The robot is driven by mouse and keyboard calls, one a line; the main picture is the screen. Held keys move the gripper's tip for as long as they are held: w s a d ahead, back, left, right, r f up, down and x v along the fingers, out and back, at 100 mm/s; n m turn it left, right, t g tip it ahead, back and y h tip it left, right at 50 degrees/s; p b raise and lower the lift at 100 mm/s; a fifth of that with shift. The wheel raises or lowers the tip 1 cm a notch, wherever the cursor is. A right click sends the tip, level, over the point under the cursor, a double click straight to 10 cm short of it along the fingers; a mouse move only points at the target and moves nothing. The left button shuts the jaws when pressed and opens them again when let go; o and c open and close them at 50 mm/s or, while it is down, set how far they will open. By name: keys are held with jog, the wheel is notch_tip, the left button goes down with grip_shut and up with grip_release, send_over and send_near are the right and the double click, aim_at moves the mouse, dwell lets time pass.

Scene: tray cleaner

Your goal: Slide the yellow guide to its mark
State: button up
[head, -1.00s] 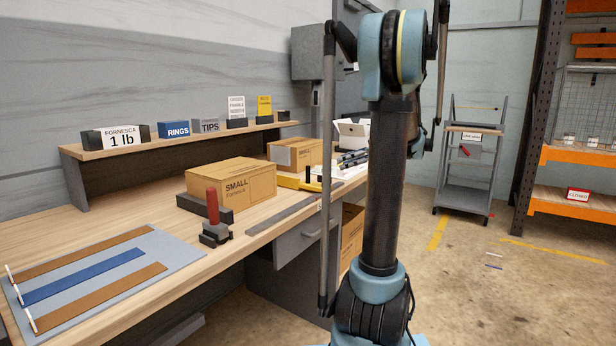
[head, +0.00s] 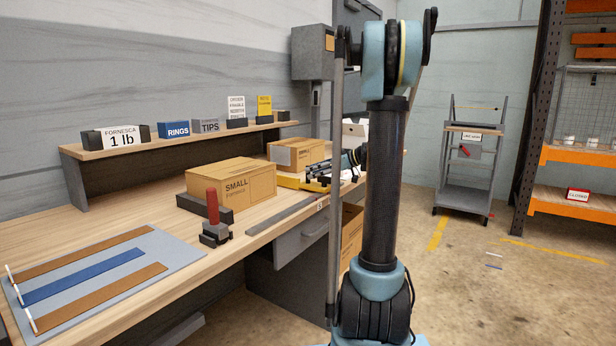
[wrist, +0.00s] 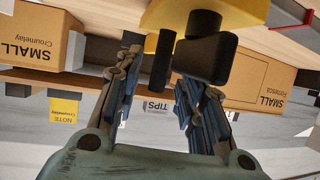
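The yellow guide (head: 288,181) lies on the bench beside the small cartons. In the wrist view, its yellow body (wrist: 165,13) is at the top, with a black block (wrist: 206,60) and a thin black post (wrist: 162,62) in front of it. My gripper (head: 322,171) is at the guide's right end in the head view. In the wrist view, my gripper (wrist: 158,85) has its two fingers spread apart, with the black parts between or just beyond the tips. I cannot tell whether they touch. The guide's mark cannot be made out.
A flat grey strip (head: 285,215) lies along the bench front. A red-handled tool (head: 213,215) stands to the left, near a grey mat (head: 178,254) with brown and blue strips. A labelled shelf (head: 180,137) runs behind.

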aim_at(308, 183)
jog(key=shift+x, duration=1.85)
grip_shut()
